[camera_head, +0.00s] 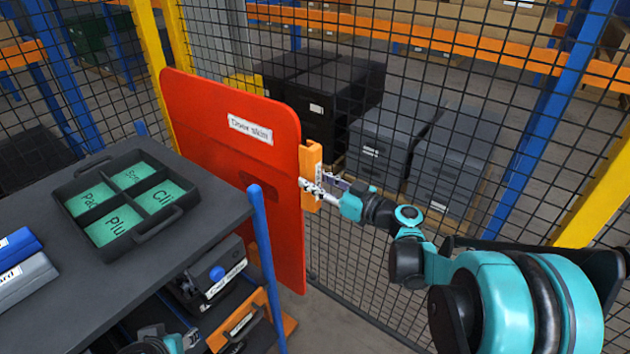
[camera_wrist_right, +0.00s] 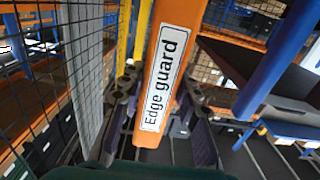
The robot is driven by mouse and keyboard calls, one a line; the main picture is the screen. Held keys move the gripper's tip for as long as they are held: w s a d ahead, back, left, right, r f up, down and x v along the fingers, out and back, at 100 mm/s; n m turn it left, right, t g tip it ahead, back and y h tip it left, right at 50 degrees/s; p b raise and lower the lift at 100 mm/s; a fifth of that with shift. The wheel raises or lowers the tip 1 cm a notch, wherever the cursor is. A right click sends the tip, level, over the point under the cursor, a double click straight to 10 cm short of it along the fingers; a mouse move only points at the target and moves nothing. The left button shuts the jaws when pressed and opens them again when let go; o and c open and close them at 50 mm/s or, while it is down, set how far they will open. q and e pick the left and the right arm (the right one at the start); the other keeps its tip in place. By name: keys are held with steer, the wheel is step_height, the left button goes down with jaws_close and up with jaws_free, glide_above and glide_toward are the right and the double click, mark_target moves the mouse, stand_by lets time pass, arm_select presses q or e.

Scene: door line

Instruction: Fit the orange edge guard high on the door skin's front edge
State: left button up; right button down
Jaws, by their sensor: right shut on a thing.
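The red door skin (camera_head: 225,130) stands upright behind the table, with a white label near its top. The orange edge guard (camera_head: 311,160) is upright along the upper part of its right-hand edge in the head view. It looks close against that edge; I cannot tell whether it is seated over it. My right gripper (camera_head: 318,188) is shut on the guard from the right. In the wrist view the labelled guard (camera_wrist_right: 160,85) runs between the dark fingers. A teal and dark part of my left arm shows at the bottom edge; its jaws (camera_head: 190,337) are unclear.
A dark table (camera_head: 50,200) holds a black divided tray (camera_head: 185,208) with green labelled compartments. Below are a black box (camera_head: 215,275) and an orange-sided bin (camera_head: 240,325). A blue post (camera_head: 265,260) stands before the door skin. Wire mesh fencing (camera_head: 410,150) closes the back and right.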

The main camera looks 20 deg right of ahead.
steer(key=shift+w+a, duration=0.45)
steer(key=shift+w, duration=0.15)
stand_by(1.1)
steer(key=shift+w+a, duration=0.1)
steer(key=shift+w, duration=0.05)
steer(key=shift+w, duration=0.1)
steer(key=shift+w+a, duration=0.15)
steer(key=shift+a, duration=0.05)
steer(key=shift+w+a, duration=0.1)
steer(key=shift+w+a, duration=0.1)
steer(key=shift+w, duration=0.05)
stand_by(0.5)
